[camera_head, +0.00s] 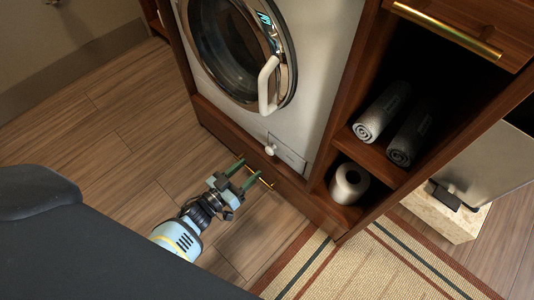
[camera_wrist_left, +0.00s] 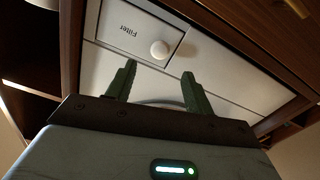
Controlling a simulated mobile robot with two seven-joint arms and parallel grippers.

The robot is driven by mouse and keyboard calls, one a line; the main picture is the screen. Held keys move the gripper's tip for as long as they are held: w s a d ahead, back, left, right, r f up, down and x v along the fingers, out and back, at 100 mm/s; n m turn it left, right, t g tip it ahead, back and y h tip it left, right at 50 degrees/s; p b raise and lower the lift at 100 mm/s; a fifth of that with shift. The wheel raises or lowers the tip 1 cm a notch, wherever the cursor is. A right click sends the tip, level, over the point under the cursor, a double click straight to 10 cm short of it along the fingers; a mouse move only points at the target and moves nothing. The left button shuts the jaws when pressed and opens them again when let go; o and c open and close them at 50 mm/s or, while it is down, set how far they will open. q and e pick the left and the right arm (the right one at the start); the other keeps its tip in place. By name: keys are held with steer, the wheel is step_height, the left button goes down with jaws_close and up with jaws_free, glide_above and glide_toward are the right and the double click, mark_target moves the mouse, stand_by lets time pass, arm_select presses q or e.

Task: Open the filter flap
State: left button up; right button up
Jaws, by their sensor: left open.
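The filter flap (camera_head: 289,154) is a small white panel low on the front of the white washing machine (camera_head: 325,50), and it looks closed. Its round white knob (camera_head: 271,150) is at its left end in the head view. In the left wrist view the flap (camera_wrist_left: 118,22) shows the word "Filter" upside down, with the knob (camera_wrist_left: 159,49) beside it. My left gripper (camera_head: 247,171) is open and empty, in front of and lower in the picture than the knob. In the left wrist view its green fingers (camera_wrist_left: 159,70) stand either side of the knob's line, apart from it. My right gripper is not in view.
The washer's round door has a white handle (camera_head: 267,84). A wooden plinth with a brass handle (camera_head: 262,181) lies close to my left gripper. Open shelves at right hold rolled towels (camera_head: 381,113) and a paper roll (camera_head: 349,183). A striped rug (camera_head: 365,262) lies in front; wooden floor (camera_head: 100,135) is clear at left.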

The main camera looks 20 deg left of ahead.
mark_target(268, 152)
arm_select(q)
steer(key=b+x, duration=0.2)
steer(key=x, duration=0.4)
steer(key=shift+w+f, duration=0.1)
steer(key=shift+w, duration=0.1)
steer(key=shift+w+d+b, duration=0.25)
steer(key=shift+w+b, duration=0.2)
steer(key=shift+w, duration=0.2)
steer(key=shift+c, duration=0.2)
steer(key=c, duration=0.5)
jaws_close()
